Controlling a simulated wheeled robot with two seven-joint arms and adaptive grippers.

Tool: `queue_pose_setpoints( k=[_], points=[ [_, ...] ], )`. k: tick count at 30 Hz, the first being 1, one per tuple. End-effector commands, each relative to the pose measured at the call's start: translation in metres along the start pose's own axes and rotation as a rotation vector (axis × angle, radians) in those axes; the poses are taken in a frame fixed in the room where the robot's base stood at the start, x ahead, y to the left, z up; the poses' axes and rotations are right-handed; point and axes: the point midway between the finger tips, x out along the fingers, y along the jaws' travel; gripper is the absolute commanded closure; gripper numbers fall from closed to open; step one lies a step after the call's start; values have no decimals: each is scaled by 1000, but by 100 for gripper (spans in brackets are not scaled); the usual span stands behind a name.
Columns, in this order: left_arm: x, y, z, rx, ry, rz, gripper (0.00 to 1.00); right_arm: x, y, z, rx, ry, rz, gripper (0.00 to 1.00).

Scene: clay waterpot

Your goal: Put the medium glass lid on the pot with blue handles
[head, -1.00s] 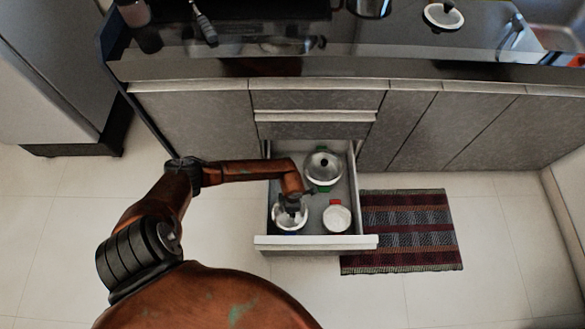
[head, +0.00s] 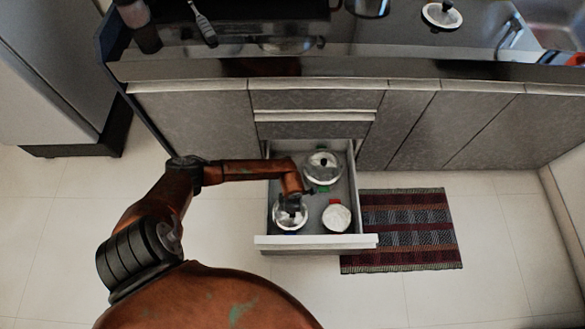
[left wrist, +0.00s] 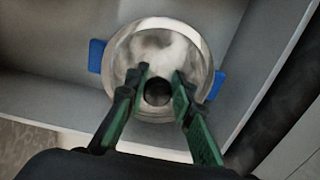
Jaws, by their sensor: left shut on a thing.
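The pot with blue handles stands at the front left of the open drawer; its blue handles (left wrist: 97,56) stick out on both sides in the left wrist view. The medium glass lid (left wrist: 160,42), clear with a black knob, lies over the pot's mouth and looks roughly centred; it also shows in the head view (head: 287,219). I cannot tell whether its rim is fully seated. My left gripper (left wrist: 160,73) points down with its green-padded fingers on either side of the knob, shut on the lid. The right gripper is not in view.
The drawer (head: 315,240) also holds a lidded pot with green handles (head: 322,170) behind and a red-handled pot (head: 336,217) to the right. Another lid (head: 442,15) lies on the counter. A striped rug (head: 405,230) lies right of the drawer.

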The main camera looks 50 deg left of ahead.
Motion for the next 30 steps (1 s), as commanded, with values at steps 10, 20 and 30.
queue_pose_setpoints(
  k=[10,20,30],
  points=[
    [1,0,0,0,0,0,100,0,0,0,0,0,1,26],
    [1,0,0,0,0,0,57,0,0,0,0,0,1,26],
    [-3,1,0,0,-1,1,57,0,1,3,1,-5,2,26]
  ],
)
